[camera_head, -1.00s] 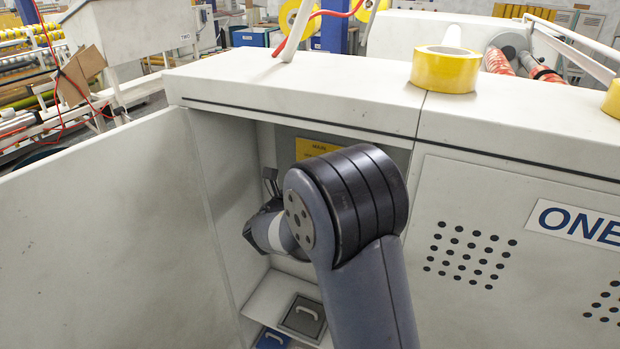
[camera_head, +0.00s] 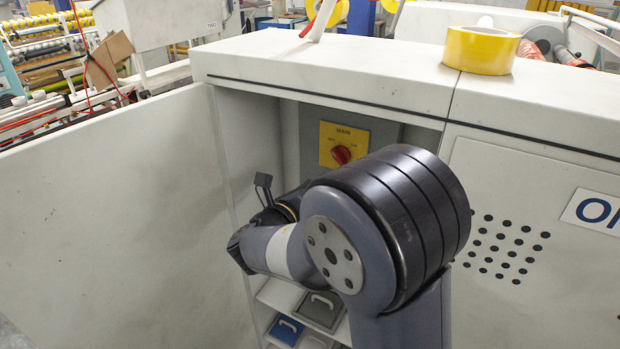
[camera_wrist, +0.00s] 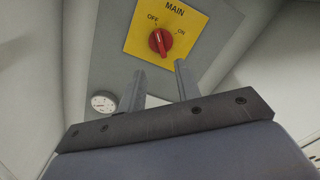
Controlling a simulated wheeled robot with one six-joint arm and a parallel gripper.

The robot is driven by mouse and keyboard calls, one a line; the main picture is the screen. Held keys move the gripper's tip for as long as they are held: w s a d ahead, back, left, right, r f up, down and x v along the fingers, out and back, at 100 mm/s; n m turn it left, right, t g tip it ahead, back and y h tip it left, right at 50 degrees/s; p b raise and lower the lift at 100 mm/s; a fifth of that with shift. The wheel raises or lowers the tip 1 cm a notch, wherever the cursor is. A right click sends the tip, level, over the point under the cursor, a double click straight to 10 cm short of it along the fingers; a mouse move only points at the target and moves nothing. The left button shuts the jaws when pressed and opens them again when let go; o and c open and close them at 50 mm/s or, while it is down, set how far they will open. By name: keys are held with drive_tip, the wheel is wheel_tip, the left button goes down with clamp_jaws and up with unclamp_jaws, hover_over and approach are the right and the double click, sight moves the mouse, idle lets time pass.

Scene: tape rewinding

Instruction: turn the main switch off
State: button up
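The main switch is a red rotary knob (camera_wrist: 160,42) on a yellow plate (camera_wrist: 185,18) marked MAIN, OFF and ON. Its pale mark is at the knob's upper edge, and looks nearer OFF than ON. In the head view the knob (camera_head: 341,155) shows above my arm, on the back panel inside the open cabinet. My gripper (camera_wrist: 160,67) is open and empty, its two fingers apart. In the wrist view the fingertips appear just below the knob, with no visible contact. In the head view my arm hides the fingers.
The open cabinet door (camera_head: 110,210) stands at the left. Bins with handles, one grey (camera_head: 321,309) and one blue (camera_head: 286,330), are below. A round white gauge (camera_wrist: 103,102) is left of the fingers. A yellow tape roll (camera_head: 481,50) sits on the cabinet top.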

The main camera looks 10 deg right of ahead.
sight(336, 158)
drive_tip(key=p+x, duration=0.3)
drive_tip(key=x, duration=0.7)
drive_tip(key=shift+w+d+r, duration=0.1)
drive_tip(key=shift+w+d, duration=0.1)
drive_tip(key=shift+w, duration=0.15)
